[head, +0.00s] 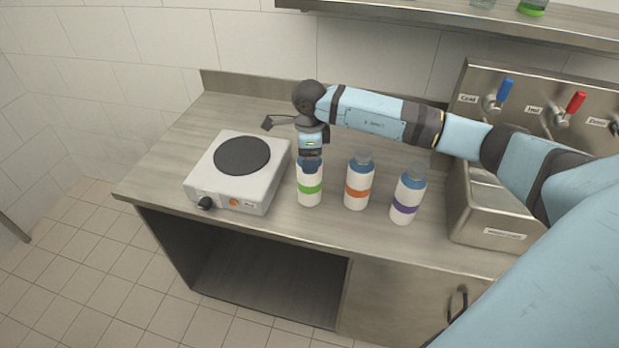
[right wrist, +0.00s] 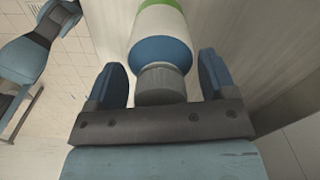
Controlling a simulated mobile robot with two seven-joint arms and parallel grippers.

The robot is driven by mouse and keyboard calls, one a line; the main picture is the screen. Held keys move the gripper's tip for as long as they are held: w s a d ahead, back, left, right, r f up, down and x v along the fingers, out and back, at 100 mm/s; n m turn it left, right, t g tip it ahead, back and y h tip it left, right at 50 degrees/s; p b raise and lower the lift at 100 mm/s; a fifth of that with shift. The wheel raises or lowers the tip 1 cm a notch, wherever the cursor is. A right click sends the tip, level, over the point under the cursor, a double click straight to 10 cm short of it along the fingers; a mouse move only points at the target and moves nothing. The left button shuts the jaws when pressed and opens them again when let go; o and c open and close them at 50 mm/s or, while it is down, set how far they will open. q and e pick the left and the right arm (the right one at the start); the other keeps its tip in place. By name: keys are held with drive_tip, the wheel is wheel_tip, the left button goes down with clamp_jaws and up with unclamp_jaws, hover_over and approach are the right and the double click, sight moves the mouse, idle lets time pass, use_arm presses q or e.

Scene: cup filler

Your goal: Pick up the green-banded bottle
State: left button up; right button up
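The green-banded bottle (head: 309,188) stands upright on the counter, white with a green band and a blue shoulder. It also shows in the right wrist view (right wrist: 163,30), with its grey cap toward the gripper. My right gripper (head: 311,162) points down over the top of this bottle and hides its cap in the head view. In the right wrist view the gripper (right wrist: 162,72) is open, with one finger on each side of the cap and shoulder and gaps visible beside them. My left gripper is not in view.
An orange-banded bottle (head: 357,187) and a purple-banded bottle (head: 407,201) stand to the right. A hot plate (head: 222,182) is close on the left. A metal sink (head: 486,226) with taps is at the right. A shelf (head: 430,12) runs above.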

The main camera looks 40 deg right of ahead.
drive_tip(key=shift+s, duration=0.1)
clamp_jaws()
drive_tip(key=shift+r, duration=0.1)
